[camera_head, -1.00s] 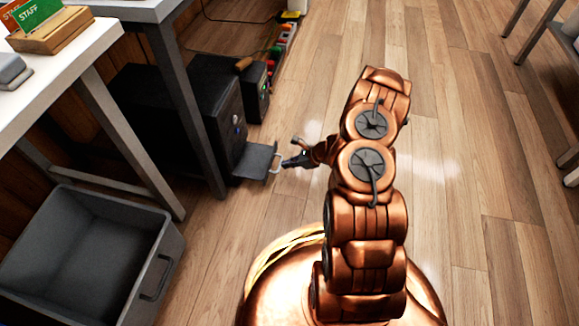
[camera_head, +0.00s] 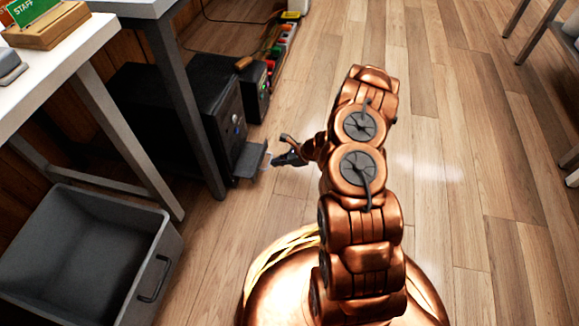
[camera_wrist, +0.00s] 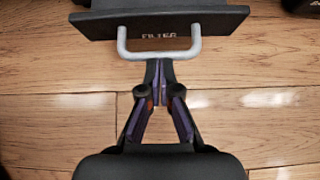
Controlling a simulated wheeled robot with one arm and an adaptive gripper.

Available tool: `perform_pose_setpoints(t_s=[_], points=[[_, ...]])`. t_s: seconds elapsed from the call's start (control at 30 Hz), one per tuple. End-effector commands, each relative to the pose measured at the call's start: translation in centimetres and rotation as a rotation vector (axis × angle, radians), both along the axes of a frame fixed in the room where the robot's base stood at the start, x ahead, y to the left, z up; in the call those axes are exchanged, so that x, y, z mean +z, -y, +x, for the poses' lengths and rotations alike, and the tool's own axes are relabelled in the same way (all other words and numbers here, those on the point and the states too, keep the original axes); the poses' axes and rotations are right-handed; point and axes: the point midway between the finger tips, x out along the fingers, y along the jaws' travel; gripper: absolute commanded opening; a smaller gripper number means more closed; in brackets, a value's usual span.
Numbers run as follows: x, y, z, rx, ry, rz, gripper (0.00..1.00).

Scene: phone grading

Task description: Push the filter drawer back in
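The filter drawer (camera_head: 251,159) sticks out low at the front of a black computer tower (camera_head: 225,119) under the table. In the wrist view its dark front panel (camera_wrist: 200,21) carries the word FILTER and a light grey bar handle (camera_wrist: 124,42). My gripper (camera_wrist: 159,68) has its fingertips together, with nothing between them. The tips are at the middle of the handle bar, seemingly touching it; the exact gap cannot be told. In the head view my gripper (camera_head: 274,160) is just right of the drawer, low over the floor.
A second black unit (camera_head: 257,84) and a power strip (camera_head: 284,50) with cables lie behind the tower. A table leg (camera_head: 195,120) stands close to the drawer's left. A grey bin (camera_head: 150,245) stands front left. The wooden floor to the right is open.

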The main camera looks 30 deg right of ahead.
Motion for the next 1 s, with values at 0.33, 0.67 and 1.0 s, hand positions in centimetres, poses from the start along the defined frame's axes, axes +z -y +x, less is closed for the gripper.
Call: perform_pose_setpoints(t_s=[0.33, 0.67, 1.0], points=[[0.0, -1.1, 1.0, 0.002, 0.001, -0.001, 0.00], [0.0, -2.1, 1.8, 0.002, 0.000, -0.001, 0.00], [0.0, -3.2, 2.7, 0.002, 0.000, -0.001, 0.00]])
